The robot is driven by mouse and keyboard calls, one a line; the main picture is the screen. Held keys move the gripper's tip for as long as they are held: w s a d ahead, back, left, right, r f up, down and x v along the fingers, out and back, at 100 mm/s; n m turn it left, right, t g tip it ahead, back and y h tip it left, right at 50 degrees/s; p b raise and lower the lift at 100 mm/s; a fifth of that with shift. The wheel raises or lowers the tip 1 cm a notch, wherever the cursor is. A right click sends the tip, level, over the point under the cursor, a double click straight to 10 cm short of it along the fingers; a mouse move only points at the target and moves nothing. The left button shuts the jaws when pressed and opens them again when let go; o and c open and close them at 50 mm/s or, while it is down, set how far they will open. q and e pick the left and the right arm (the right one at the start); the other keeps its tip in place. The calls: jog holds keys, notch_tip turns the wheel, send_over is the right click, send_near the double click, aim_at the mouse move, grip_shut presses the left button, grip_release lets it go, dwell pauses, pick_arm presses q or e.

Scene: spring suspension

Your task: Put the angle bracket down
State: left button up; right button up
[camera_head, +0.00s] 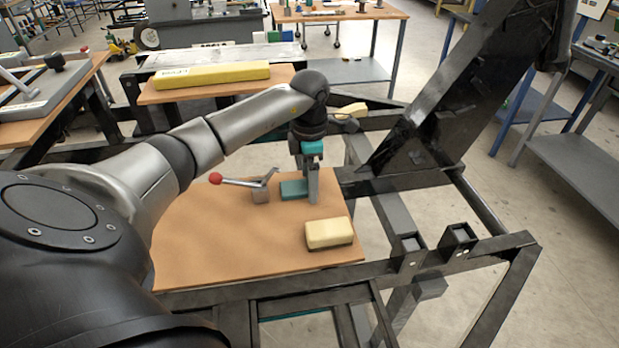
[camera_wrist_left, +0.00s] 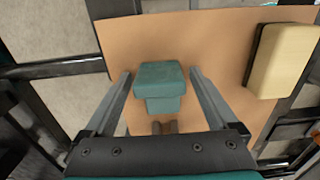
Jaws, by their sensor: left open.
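The teal angle bracket (camera_head: 293,190) rests on the brown board (camera_head: 215,240), near its far right part. In the left wrist view the bracket (camera_wrist_left: 160,85) shows as a wide teal block with a narrower part toward me. My left gripper (camera_head: 312,188) points down at the bracket. In the left wrist view its two fingers (camera_wrist_left: 160,76) stand apart on either side of the bracket, with gaps visible between. The fingers hide part of the bracket in the head view. My right gripper is not in view.
A lever with a red knob (camera_head: 215,178) on a grey block stands left of the bracket. A cream block with a dark base (camera_head: 329,232) lies nearer, by the board's right edge. Black frame beams (camera_head: 440,262) border the board on the right. The board's near left is clear.

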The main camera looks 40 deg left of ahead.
pick_arm(q)
notch_tip(320, 180, up, 12)
jog(key=shift+r+p, duration=0.1)
jog(key=shift+p, duration=0.85)
